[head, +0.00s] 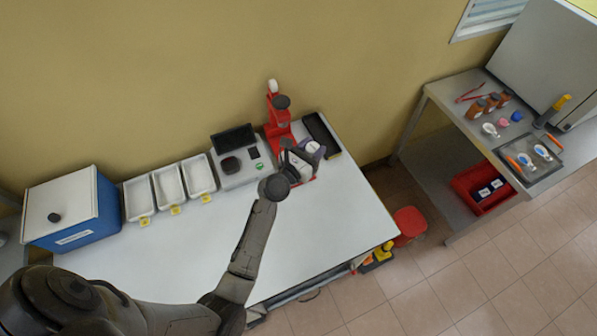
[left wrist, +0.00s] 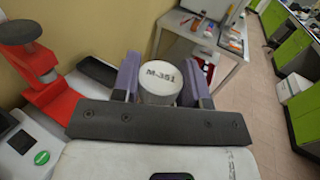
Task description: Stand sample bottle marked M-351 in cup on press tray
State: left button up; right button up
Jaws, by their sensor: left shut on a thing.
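My left gripper (head: 308,157) is shut on the sample bottle (head: 313,147) at the front right of the red press. In the left wrist view the bottle's white round lid (left wrist: 160,77) reads M-351 and sits between the two purple-grey fingers (left wrist: 160,80). The red press (head: 276,112) stands at the back of the white table, and its red upright also shows in the left wrist view (left wrist: 50,95). My right gripper is not in view.
A device with a dark screen (head: 234,139), several white trays (head: 169,185) and a blue box (head: 75,212) line the table's back. A black tray (head: 321,134) lies right of the press. The table's front is clear. Brown bottles (head: 490,103) stand on the right bench.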

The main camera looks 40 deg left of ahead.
pick_arm(q)
jog(key=w+a+f+y+b, duration=0.1)
jog(key=w+a+f+b, duration=0.2)
jog(key=a+f+b, duration=0.3)
jog(key=w+a+f+n+y+b, duration=0.1)
jog(key=w+a+f+y+b, duration=0.1)
jog(key=w+a+f+b, duration=0.2)
notch_tip(320, 180, down, 9)
jog(key=a+b, duration=0.3)
jog(key=b, duration=0.6)
jog(key=shift+w+n+b, duration=0.3)
jog(key=shift+b, duration=0.05)
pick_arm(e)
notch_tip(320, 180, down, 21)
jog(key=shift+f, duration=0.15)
pick_arm(q)
jog(key=shift+r, duration=0.1)
jog(key=shift+f, duration=0.35)
jog(key=o, duration=1.2)
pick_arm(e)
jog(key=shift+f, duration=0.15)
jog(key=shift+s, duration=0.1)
